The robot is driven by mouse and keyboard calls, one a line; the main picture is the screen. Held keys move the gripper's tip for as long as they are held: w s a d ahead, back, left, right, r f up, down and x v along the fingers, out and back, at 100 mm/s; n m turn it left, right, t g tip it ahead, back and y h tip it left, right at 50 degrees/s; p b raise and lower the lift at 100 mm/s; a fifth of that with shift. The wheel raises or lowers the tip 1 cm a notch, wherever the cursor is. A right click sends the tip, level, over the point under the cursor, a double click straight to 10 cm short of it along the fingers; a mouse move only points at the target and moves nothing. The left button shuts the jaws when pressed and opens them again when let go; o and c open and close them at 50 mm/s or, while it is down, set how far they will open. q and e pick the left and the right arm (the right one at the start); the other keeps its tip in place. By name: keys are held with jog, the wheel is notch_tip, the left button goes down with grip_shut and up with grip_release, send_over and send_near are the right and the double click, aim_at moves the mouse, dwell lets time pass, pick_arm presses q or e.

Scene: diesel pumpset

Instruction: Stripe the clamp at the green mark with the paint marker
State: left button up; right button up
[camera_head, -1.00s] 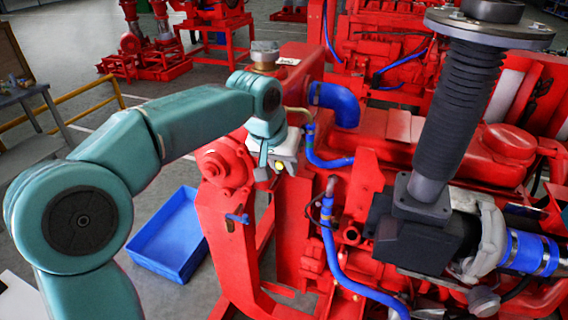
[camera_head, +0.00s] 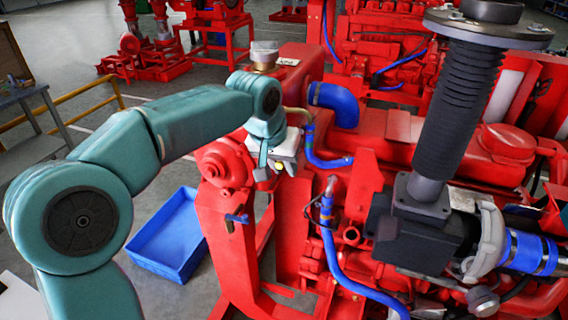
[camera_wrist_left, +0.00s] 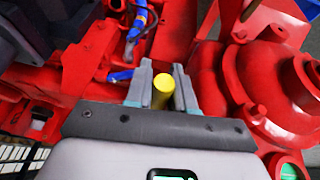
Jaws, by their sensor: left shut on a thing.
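My left gripper (camera_head: 277,167) is shut on the paint marker, whose yellow end (camera_wrist_left: 163,87) sits between the two grey fingers in the left wrist view. In the head view only a small yellow bit of it shows below the gripper, beside the red engine. Thin blue hoses stand to the right of the gripper, apart from it: an upper one (camera_head: 313,150) and a lower one (camera_head: 328,235). Bands on their ends are too small to tell which is the clamp with the green mark. My right gripper is not in view.
A blue crate (camera_head: 170,235) stands on the floor at the left. A black ribbed pipe (camera_head: 455,110) rises at the right. A red rounded housing (camera_wrist_left: 270,85) is close to the right of the fingers in the wrist view. A yellow rail (camera_head: 85,103) stands behind.

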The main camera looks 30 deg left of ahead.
pick_arm(q)
jog(key=shift+r, duration=0.15)
jog(key=shift+s, duration=0.2)
dwell(0.6)
jog(key=shift+s+d+b, duration=0.2)
jog(key=shift+s+b, duration=0.4)
jog(key=shift+s, duration=0.1)
jog(key=s, duration=0.1)
jog(key=s+b, duration=0.1)
jog(key=s, duration=0.1)
jog(key=shift+s+d, duration=0.25)
jog(key=shift+d, duration=0.15)
